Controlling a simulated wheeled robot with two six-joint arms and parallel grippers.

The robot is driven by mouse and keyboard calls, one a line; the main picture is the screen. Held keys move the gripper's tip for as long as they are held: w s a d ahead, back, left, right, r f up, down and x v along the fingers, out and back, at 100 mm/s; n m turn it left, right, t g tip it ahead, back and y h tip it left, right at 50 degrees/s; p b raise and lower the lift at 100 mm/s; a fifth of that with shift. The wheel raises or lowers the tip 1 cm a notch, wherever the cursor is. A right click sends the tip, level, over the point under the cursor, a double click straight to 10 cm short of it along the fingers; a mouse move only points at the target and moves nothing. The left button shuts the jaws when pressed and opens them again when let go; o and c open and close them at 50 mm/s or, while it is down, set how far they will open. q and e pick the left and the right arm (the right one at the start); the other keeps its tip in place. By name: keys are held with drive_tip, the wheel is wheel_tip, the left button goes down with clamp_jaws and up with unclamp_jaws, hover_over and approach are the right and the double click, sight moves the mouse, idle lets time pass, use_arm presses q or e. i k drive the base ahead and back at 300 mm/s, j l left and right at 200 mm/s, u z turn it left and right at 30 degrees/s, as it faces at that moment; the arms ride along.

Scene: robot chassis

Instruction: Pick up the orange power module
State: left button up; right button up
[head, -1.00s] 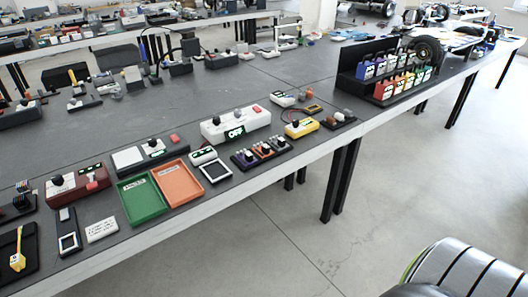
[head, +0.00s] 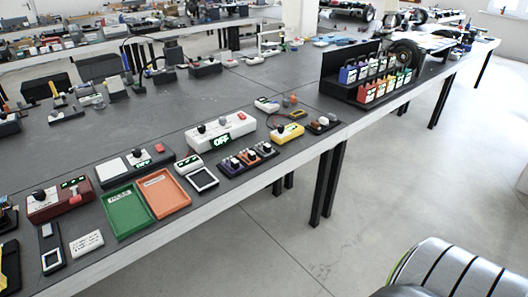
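A black stepped rack (head: 345,92) stands on the far right part of the long table and holds small modules in two rows. The front row runs from red through what looks like an orange power module (head: 379,90) to yellow and green ones. The back row has purple, blue and pale ones. The orange one sits upright, close between its neighbours; its lower part is hard to make out. Neither of my grippers shows in the head view.
The grey table (head: 100,265) runs diagonally to the far right. A green tray (head: 128,212), an orange tray (head: 165,195), a white box reading OFF (head: 205,140) and a yellow meter (head: 288,133) lie along its front edge. A wheeled model car (head: 405,55) stands behind the rack.

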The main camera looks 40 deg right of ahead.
sight(250, 157)
drive_tip(key=i+l, duration=0.1)
drive_tip(key=l, duration=0.45)
drive_tip(key=i+l, duration=0.1)
drive_tip(key=l, duration=0.45)
drive_tip(key=i+l, duration=0.1)
drive_tip(key=l, duration=0.5)
drive_tip(key=i+l, duration=0.1)
drive_tip(key=l, duration=0.45)
drive_tip(key=i+l+u, duration=0.1)
drive_tip(key=l, duration=0.45)
